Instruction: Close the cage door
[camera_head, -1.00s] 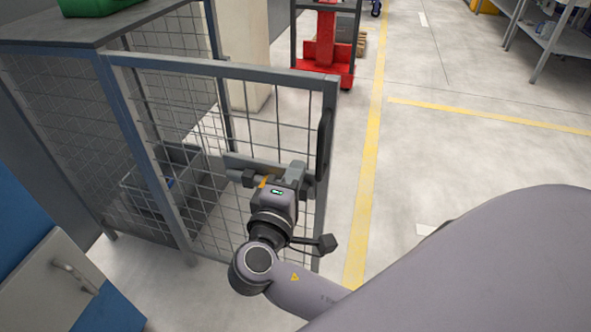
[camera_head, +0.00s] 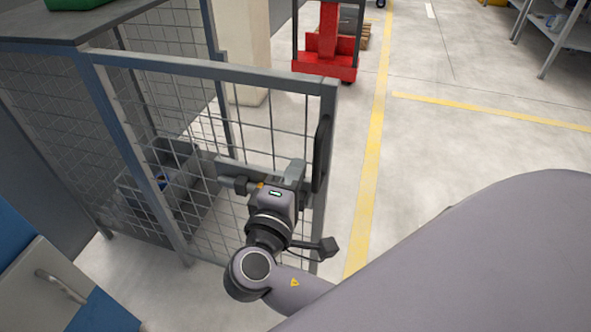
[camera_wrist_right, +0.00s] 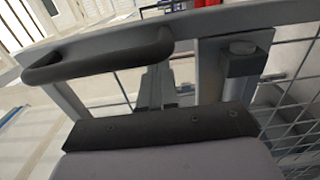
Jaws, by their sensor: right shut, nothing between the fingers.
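The cage door (camera_head: 196,69) is a grey metal frame with wire mesh and stands open, extending right from the cage (camera_head: 47,107). Its dark handle (camera_head: 321,153) is at the free right edge, and the handle also shows at the upper left of the wrist view (camera_wrist_right: 100,55). My right gripper (camera_head: 292,174) is at the near side of the door, by the crossbar and left of the handle. It is shut with nothing in it. Its fingertips are partly hidden, and I cannot tell whether they touch the door. My left gripper is not in view.
A grey bin (camera_head: 150,185) sits inside the cage. A red pallet truck (camera_head: 325,55) stands behind the door. A cabinet with a handle (camera_head: 45,290) is at lower left. Open floor with yellow lines (camera_head: 368,180) lies to the right, with shelving (camera_head: 560,35) beyond.

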